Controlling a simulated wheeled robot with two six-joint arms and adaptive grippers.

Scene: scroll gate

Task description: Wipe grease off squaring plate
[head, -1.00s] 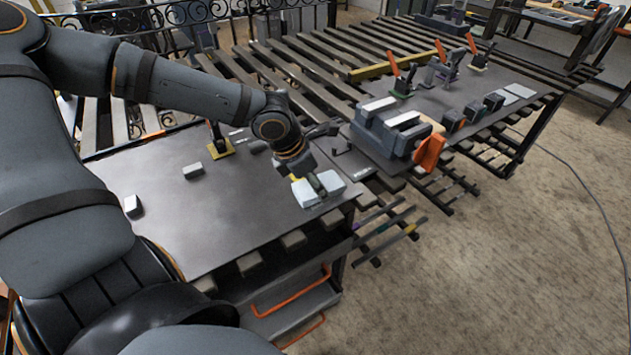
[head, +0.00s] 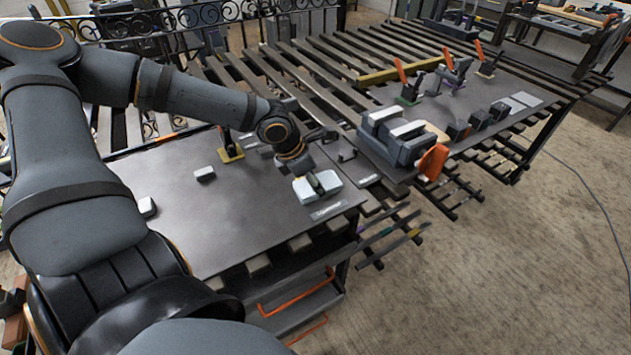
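A dark grey flat plate (head: 240,220) covers the near left bench; I take it for the squaring plate. A pale block-like item with a dark green band (head: 318,187) lies near its right front edge, by a small label strip (head: 328,211). I cannot tell whether it is a cloth or a pad. No grease is clearly visible. My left arm reaches in from the left, and its gripper end (head: 300,165) points down just behind and left of the pale item. Its fingers are too small and dark to read, and contact is unclear. My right gripper is not in view.
A small grey block (head: 205,174) and a yellow-based clamp (head: 231,153) stand on the plate. A grey vise (head: 402,138) with an orange part stands to the right. Slatted bench bars (head: 300,70) lie behind. The plate's middle is mostly clear.

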